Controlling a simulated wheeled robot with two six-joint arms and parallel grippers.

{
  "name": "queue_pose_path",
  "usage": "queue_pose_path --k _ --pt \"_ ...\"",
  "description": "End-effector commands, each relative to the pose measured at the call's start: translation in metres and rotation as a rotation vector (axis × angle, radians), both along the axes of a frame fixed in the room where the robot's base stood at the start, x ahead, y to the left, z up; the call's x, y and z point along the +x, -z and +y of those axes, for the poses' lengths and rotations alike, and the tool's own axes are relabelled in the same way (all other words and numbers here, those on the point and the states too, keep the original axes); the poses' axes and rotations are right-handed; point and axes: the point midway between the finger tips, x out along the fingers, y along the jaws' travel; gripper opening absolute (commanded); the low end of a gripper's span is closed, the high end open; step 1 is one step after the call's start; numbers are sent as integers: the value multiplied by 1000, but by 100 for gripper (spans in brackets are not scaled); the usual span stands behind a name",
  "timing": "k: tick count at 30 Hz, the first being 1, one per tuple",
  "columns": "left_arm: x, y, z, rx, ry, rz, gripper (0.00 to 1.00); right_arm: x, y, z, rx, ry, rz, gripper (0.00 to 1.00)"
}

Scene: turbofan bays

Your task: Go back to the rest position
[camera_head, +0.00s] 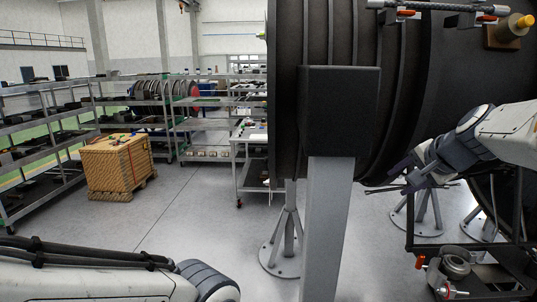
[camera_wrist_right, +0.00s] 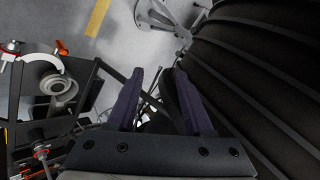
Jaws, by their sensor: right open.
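My right gripper (camera_head: 400,178) is at the right of the head view, beside the underside of the large dark ribbed turbofan casing (camera_head: 287,110). In the right wrist view, the two dark fingers of the gripper (camera_wrist_right: 156,82) stand apart with nothing held between them. The ribbed casing (camera_wrist_right: 255,70) fills the right side of that view, close to the right finger. Whether the finger touches it I cannot tell. My left arm enters at the bottom left of the head view, and its gripper is out of the picture.
A grey post (camera_head: 328,235) with a dark block on top stands before the casing. A cart (camera_head: 500,285) with metal fittings is below my right gripper. A wooden crate (camera_head: 105,172) and shelving (camera_head: 200,127) stand farther back left. The floor between is clear.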

Motion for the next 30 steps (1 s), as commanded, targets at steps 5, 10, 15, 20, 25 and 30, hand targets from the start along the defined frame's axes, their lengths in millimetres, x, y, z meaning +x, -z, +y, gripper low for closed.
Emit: queue_pose_path --k 5,10,15,20,25,30 --pt "0 0 0 0 0 0 50 -46 119 56 -231 -280 232 51" --pt "0 0 0 0 0 0 50 -105 197 93 -430 -581 375 51" --pt "0 0 0 0 0 0 50 -165 248 117 -584 -875 459 51" --pt "0 13 0 0 0 0 50 -196 260 158 -645 -1086 455 51" --pt "0 29 0 0 0 0 50 -234 256 209 -661 -1293 444 51" --pt "0 42 0 0 1 0 50 -283 252 245 -679 -1503 439 51"
